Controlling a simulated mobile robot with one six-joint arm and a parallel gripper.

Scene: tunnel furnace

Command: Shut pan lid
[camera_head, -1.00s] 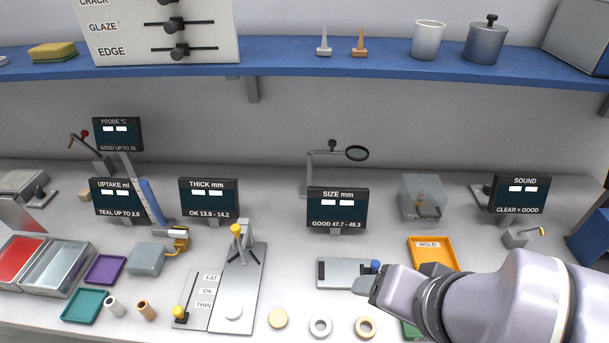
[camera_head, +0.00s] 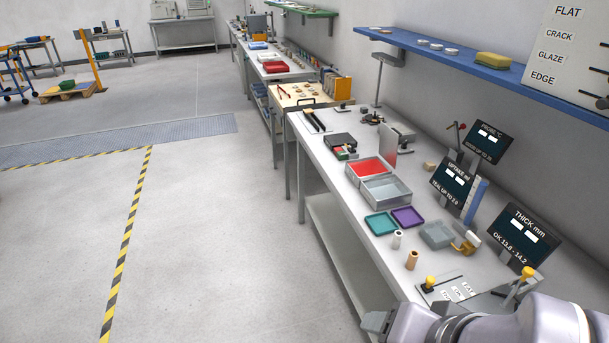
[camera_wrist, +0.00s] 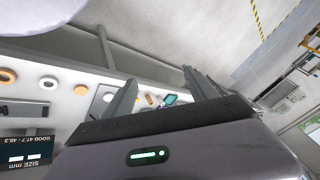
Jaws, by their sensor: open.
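A shallow pan with a red inside (camera_head: 371,168) sits on the bench in the head view. A grey panel (camera_head: 389,147) stands up at its back edge and looks like its raised lid; I cannot tell whether it is hinged there. A grey metal tray (camera_head: 386,190) adjoins the red pan on the near side. My gripper (camera_head: 377,322) is low at the bottom right, well apart from the pan. In the wrist view my gripper (camera_wrist: 160,80) has its two fingers spread with nothing between them. The pan cannot be made out clearly there.
Teal (camera_head: 382,223) and purple (camera_head: 407,217) trays, small cylinders and a gauge with a yellow knob (camera_head: 430,282) lie between my gripper and the pan. Display screens (camera_head: 526,237) stand along the back under a blue shelf (camera_head: 470,66). The floor left of the bench is open.

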